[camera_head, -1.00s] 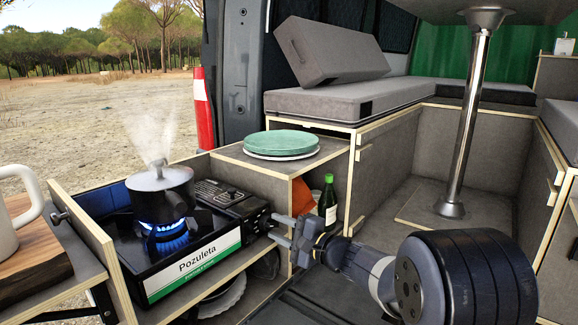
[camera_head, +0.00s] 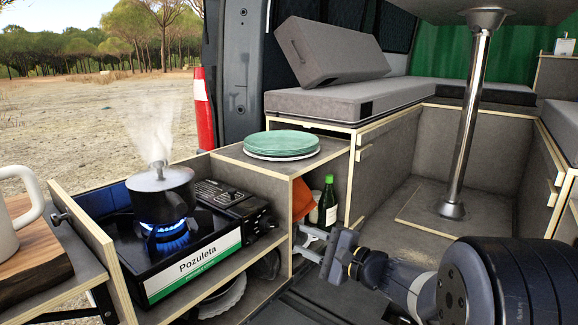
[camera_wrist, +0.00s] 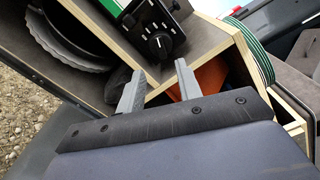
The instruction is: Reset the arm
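My gripper (camera_head: 304,243) is in front of the low plywood cabinet, to the right of the stove, with my arm reaching in from the lower right. In the wrist view its two grey fingers (camera_wrist: 158,84) stand apart with nothing between them. The cabinet's plywood edge (camera_wrist: 150,72) shows behind the fingers. I cannot tell how close the fingertips are to it.
A pot (camera_head: 160,192) steams on the lit gas stove (camera_head: 195,262) at left. Green plates (camera_head: 281,143) lie on the cabinet top. A green bottle (camera_head: 328,203) and an orange item (camera_head: 302,198) stand in the cabinet.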

